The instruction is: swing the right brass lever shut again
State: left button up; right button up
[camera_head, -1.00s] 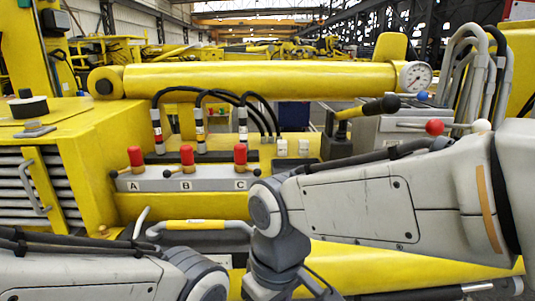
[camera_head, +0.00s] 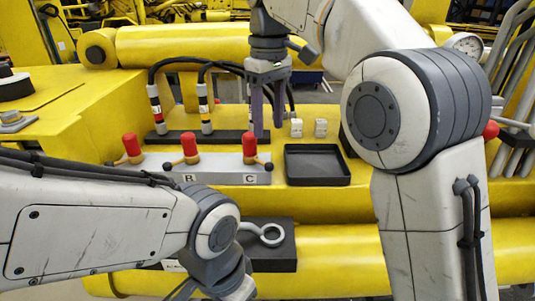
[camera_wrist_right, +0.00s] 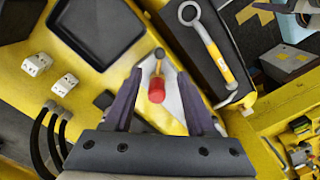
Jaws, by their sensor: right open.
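The right brass lever (camera_head: 262,163), with a black knob, sits at the foot of the red-capped valve (camera_head: 249,149) marked C. It points right, toward the black tray; the B lever (camera_head: 176,163) points left. My right gripper (camera_head: 267,132) hangs with its fingers pointing down, just behind valve C. In the right wrist view, its open jaws (camera_wrist_right: 158,88) spread either side of the red cap (camera_wrist_right: 156,91), and the lever (camera_wrist_right: 159,60) points up the picture beyond it. Whether the fingers touch anything is unclear. My left wrist (camera_head: 215,235) is at the bottom; its jaws are out of frame.
An empty black tray (camera_head: 318,179) lies right of valve C. A ring spanner (camera_head: 262,234) lies on a dark tray (camera_head: 272,259) below the valve block (camera_head: 213,174). Hoses and two white switches (camera_head: 320,128) stand behind. A yellow cylinder (camera_head: 190,45) crosses the back.

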aim_at(269, 163)
notch_tip(269, 163, down, 9)
jog(key=shift+f, duration=0.1)
dwell(0.3)
jog(key=shift+s, duration=0.1)
grip_shut()
dwell(1.3)
